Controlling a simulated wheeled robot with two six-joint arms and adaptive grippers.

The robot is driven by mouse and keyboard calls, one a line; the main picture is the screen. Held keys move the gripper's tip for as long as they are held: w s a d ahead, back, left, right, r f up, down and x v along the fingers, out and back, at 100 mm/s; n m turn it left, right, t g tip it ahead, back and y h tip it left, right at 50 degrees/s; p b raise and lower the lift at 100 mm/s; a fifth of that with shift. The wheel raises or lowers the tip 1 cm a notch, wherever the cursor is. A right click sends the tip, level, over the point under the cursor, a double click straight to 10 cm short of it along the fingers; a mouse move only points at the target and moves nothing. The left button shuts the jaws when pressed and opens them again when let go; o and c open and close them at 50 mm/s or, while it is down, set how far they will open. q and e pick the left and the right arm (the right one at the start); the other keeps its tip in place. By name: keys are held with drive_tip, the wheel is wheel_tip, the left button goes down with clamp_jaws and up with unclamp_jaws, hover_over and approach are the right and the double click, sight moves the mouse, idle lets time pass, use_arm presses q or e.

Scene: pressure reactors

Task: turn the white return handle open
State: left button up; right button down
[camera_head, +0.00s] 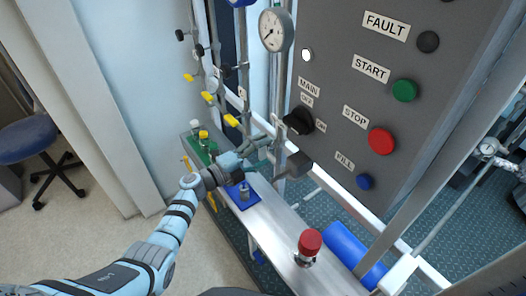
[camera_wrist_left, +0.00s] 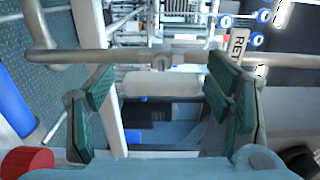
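The white return handle (camera_wrist_left: 162,84) shows in the left wrist view as a short pale bar, lying crosswise under a grey pipe (camera_wrist_left: 190,58). A label reading "RET" (camera_wrist_left: 238,46), partly hidden by a finger, stands to its right. My left gripper (camera_wrist_left: 161,92) is open, with green-padded fingers on either side of the handle and a gap at each end. I cannot tell how deep the handle sits between them. In the head view my left gripper (camera_head: 256,148) is at the pipework above the bench, and I cannot make out the handle there. My right gripper is not in view.
A grey control panel (camera_head: 340,100) with several buttons and a black main switch (camera_head: 299,122) stands right of the gripper. A red knob (camera_head: 310,242) rises from the metal bench (camera_head: 283,228). Yellow valve handles (camera_head: 209,97) line the pipes behind. A blue cylinder (camera_head: 350,252) lies right of the bench.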

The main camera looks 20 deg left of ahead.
use_arm(q)
drive_tip(key=v, duration=1.2)
